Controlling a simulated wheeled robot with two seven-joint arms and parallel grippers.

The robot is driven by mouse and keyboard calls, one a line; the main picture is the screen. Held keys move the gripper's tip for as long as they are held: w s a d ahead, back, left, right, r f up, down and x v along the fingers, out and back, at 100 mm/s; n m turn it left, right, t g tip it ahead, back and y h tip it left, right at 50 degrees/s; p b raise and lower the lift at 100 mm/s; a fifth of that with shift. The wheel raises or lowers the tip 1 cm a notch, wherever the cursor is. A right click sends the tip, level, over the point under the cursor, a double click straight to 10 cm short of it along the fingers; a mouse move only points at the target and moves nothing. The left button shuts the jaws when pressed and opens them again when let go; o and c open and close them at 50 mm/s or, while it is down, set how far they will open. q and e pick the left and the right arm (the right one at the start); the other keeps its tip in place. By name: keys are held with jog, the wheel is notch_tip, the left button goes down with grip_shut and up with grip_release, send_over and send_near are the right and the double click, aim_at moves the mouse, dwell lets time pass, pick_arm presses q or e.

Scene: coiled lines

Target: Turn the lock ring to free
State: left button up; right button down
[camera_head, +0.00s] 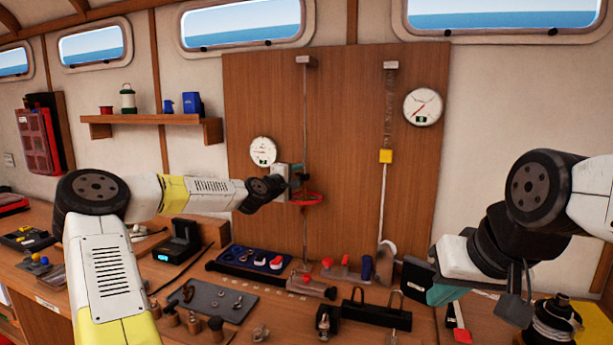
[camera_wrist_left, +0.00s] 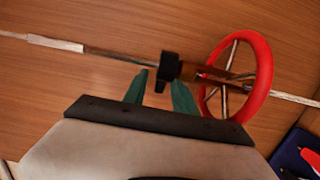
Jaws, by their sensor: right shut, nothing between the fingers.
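A vertical rod (camera_head: 304,110) runs down the wooden board, with a red handwheel (camera_head: 305,198) around it; the wheel also shows in the left wrist view (camera_wrist_left: 266,75). A small black collar-like piece (camera_wrist_left: 169,67), possibly the lock ring, sits on the rod beside the wheel. My left gripper (camera_head: 296,178) is at the rod just above the wheel. In the left wrist view its two green fingers (camera_wrist_left: 160,82) are apart, with their tips near the black piece. I cannot tell whether they touch it. My right gripper (camera_head: 447,293) is shut and empty, low over the bench at right.
Two round gauges (camera_head: 263,151) (camera_head: 423,107) are mounted nearby. A blue tray (camera_head: 243,257), a grey mat (camera_head: 213,300) and a black toolbox (camera_head: 376,312) crowd the bench below.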

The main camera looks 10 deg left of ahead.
aim_at(302, 175)
pick_arm(q)
grip_shut()
jog(key=shift+s+d+y, duration=0.1)
jog(key=shift+s+y, duration=0.05)
jog(key=shift+y, duration=0.25)
jog(key=n+y, duration=0.2)
jog(key=s+n+t+y, duration=0.1)
jog(key=y, duration=0.2)
jog(key=shift+n, duration=0.4)
jog(key=n+y, duration=0.1)
jog(key=y, duration=0.1)
jog(key=n+y, duration=0.1)
jog(key=y, duration=0.1)
jog(key=s+n+g+y, duration=0.1)
jog(key=shift+a+n+y, duration=0.25)
jog(key=shift+n+y, duration=0.15)
jog(key=shift+s+d+n+g+y, duration=0.1)
jog(key=shift+s+n+g+y, duration=0.2)
jog(key=shift+n+g+y, duration=1.1)
jog(key=shift+s+a+n+g+y, duration=0.1)
jog(key=shift+s+n+g+y, duration=0.25)
jog(key=shift+n+g+y, duration=1)
jog(key=shift+s+d+n+g+y, duration=0.1)
jog(key=shift+s+n+g+y, duration=0.2)
jog(key=shift+n+g+y, duration=1.05)
jog(key=shift+m+t+y, duration=0.3)
jog(key=shift+t+y, duration=0.2)
